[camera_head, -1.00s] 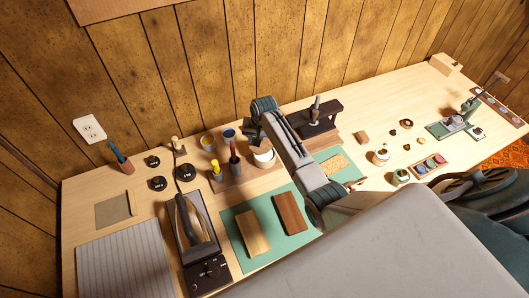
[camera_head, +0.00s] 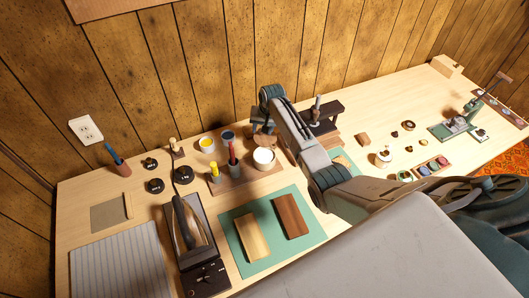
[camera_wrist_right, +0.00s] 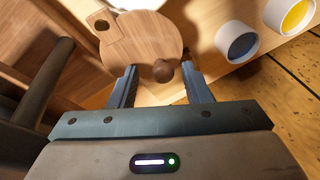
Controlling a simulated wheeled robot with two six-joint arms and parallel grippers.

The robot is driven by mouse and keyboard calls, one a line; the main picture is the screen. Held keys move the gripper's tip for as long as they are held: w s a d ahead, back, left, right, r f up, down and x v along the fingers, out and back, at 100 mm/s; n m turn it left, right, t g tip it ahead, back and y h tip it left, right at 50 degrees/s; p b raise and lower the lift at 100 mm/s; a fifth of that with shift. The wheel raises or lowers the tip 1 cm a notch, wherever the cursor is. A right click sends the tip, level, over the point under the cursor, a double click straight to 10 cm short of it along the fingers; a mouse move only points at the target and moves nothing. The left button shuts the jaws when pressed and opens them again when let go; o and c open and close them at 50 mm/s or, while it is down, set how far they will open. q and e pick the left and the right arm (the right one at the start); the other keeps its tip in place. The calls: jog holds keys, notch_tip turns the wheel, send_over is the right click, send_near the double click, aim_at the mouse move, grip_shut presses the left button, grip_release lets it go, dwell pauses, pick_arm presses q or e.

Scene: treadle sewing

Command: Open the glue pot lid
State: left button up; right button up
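The glue pot (camera_head: 264,157) is a white pot on a wooden board, and its pale contents show at the open top. The round wooden lid (camera_head: 263,141) is off the pot, just behind it; it also shows in the right wrist view (camera_wrist_right: 145,38), with a dark knob (camera_wrist_right: 162,71). My right gripper (camera_head: 265,128) is over the lid. In the wrist view its two fingers stand either side of the knob with a visible gap on each side. I cannot tell exactly what the lid rests on. My left gripper is not in view.
A blue pot (camera_head: 228,136) and a yellow pot (camera_head: 207,145) stand left of the lid. Brushes (camera_head: 232,160) stand upright beside the glue pot. A dark clamp stand (camera_head: 322,118) is close on the right. A green mat (camera_head: 270,249) lies in front.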

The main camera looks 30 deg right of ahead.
jog(key=shift+a+r, duration=0.1)
notch_tip(320, 180, up, 5)
jog(key=p, duration=0.5)
jog(key=shift+r+p, duration=0.15)
jog(key=shift+p, duration=0.2)
jog(key=shift+r+p, duration=0.4)
jog(key=shift+r, duration=0.4)
jog(key=shift+f, duration=0.15)
